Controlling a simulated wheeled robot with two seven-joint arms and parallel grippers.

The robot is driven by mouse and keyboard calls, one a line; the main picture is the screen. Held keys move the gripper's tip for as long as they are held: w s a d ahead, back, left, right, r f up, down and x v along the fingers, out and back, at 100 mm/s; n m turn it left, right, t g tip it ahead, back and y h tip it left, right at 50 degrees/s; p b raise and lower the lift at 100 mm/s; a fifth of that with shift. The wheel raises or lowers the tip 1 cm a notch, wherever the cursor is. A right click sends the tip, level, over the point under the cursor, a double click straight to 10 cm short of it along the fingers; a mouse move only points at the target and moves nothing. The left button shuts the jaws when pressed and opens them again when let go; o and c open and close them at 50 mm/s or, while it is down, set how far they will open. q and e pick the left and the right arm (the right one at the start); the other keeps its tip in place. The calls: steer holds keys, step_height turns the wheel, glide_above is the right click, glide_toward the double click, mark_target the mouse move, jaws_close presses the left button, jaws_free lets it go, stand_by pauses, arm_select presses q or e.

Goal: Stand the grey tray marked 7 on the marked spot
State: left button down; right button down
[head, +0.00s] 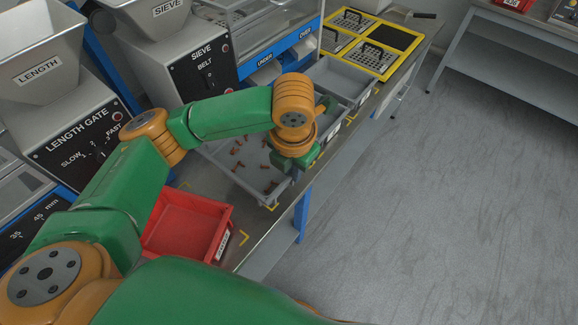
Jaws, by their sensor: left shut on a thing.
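A grey tray (276,193) holding several small reddish-brown parts is on the bench in the middle of the head view. My left gripper (291,168) is over its right-hand side and shut on that rim. The gripper and wrist hide part of the tray, and I cannot read a 7 on it. Yellow corner marks show on the bench, one (272,207) at the tray's near corner and another (243,237) by the red bin. I cannot tell whether the tray touches the bench. My right gripper is not in view.
A second grey tray (343,78) stands behind. A red bin (186,222) stands at the near left. A yellow-framed rack (372,42) is at the far end. The sieve machine (205,67) and length gate (85,140) line the back. Open floor lies to the right.

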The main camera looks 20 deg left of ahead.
arm_select(q)
steer(key=w+f, duration=0.2)
steer(key=w+a+f, duration=0.1)
steer(key=w+f, duration=0.1)
steer(key=w+a+f, duration=0.1)
steer(key=w+f, duration=0.1)
steer(key=shift+a+f, duration=0.15)
steer(key=shift+f, duration=0.05)
steer(key=f, duration=0.3)
steer(key=shift+w+a+f+b, duration=0.1)
steer(key=shift+w+f+b, duration=0.1)
steer(key=shift+b, duration=0.15)
steer(key=c, duration=0.9)
jaws_free()
steer(key=shift+s+f, duration=0.1)
steer(key=r, duration=0.4)
steer(key=s+r, duration=0.1)
steer(key=r, duration=0.3)
steer(key=r+p, duration=0.1)
steer(key=r, duration=0.3)
steer(key=shift+s+d+r, duration=0.1)
steer(key=shift+s+d, duration=0.2)
steer(key=shift+s, duration=0.05)
